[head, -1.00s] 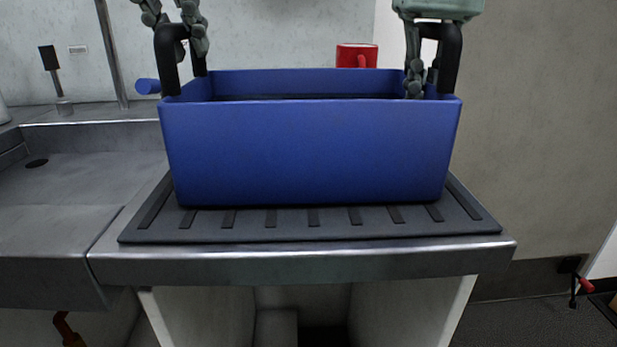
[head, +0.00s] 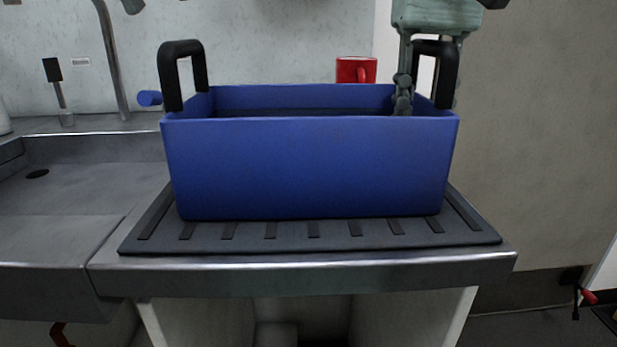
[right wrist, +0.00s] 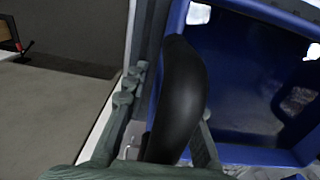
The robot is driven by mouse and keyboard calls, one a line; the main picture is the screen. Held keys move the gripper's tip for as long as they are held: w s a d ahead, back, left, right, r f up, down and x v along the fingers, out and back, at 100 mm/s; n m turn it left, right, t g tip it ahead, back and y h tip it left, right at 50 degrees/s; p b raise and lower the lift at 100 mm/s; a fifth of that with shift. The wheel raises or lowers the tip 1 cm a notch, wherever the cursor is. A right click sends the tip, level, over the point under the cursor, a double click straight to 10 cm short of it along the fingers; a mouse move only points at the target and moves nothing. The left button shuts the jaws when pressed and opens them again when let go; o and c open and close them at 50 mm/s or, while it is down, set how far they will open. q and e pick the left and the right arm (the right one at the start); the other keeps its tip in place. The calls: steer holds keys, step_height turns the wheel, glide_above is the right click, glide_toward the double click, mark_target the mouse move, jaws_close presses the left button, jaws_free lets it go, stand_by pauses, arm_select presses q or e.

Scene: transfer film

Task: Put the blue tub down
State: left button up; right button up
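The blue tub (head: 310,165) stands level on the black ribbed mat (head: 290,240) on the metal counter, its base appearing to touch the mat. Its left black handle (head: 183,70) stands upright and free. My left gripper is out of view. My right gripper (head: 430,92) is at the right black handle (head: 446,75), one finger on the tub's inner side and one outside. In the right wrist view the handle (right wrist: 180,100) lies between the spread fingers (right wrist: 165,120), with a gap showing beside the left finger. My right gripper is open around it.
A red mug (head: 352,70) stands behind the tub. A blue cylindrical object (head: 149,98) shows behind the tub's left end. A sink basin (head: 90,185) with a tall metal faucet (head: 113,65) lies to the left. The counter's right edge is close to the tub.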

steer(key=shift+r, duration=0.25)
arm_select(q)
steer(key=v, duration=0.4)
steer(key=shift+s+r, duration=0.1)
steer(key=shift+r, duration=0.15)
arm_select(e)
step_height(320, 180, up, 12)
steer(key=shift+f, duration=0.25)
